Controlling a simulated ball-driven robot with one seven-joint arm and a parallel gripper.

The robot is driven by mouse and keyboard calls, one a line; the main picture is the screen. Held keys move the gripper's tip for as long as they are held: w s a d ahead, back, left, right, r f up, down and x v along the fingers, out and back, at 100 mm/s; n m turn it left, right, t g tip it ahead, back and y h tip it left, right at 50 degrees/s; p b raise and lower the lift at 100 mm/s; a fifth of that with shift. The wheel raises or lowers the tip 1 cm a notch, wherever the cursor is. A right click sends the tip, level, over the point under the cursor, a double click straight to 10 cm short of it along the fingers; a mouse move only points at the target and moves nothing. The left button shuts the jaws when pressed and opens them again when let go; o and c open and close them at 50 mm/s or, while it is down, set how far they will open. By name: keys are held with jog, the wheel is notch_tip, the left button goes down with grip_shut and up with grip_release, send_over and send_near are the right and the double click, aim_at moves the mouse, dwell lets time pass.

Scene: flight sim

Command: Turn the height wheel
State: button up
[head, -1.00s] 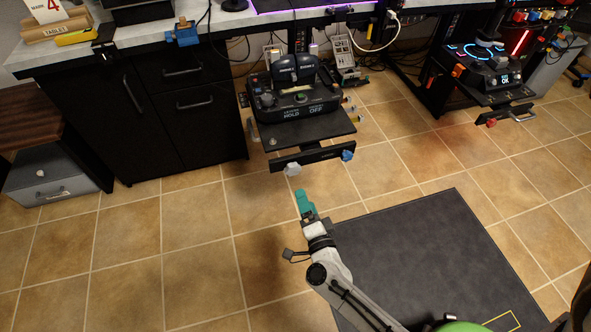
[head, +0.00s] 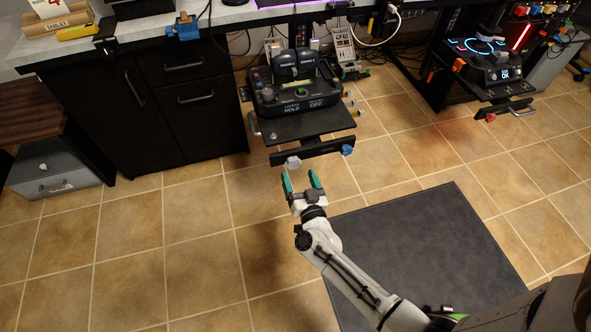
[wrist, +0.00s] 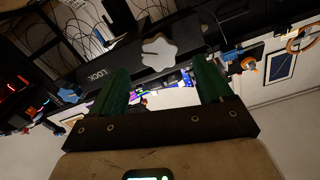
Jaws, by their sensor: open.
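A pale, lobed wheel (head: 293,163) sits at the left end of a black bar (head: 322,151) under the throttle shelf. A blue knob (head: 347,150) is at the bar's right end. No label that I can read tells which one is the height wheel. My gripper (head: 300,177) is open and empty, its teal fingers just below and in front of the pale wheel. In the wrist view the pale wheel (wrist: 158,53) shows beyond the gap between the green fingers, apart from them. The blue knob also shows in the wrist view (wrist: 68,95), left of the fingers.
The black shelf (head: 308,126) with a throttle unit (head: 296,92) stands above the bar. A black cabinet (head: 185,125) is to the left. A second shelf with a red knob (head: 490,117) is at the right. The tiled floor and dark mat (head: 430,240) are clear.

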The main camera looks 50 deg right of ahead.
aim_at(294, 165)
jog(key=shift+b+x, duration=0.45)
jog(key=shift+x, duration=1.65)
jog(key=c, duration=1)
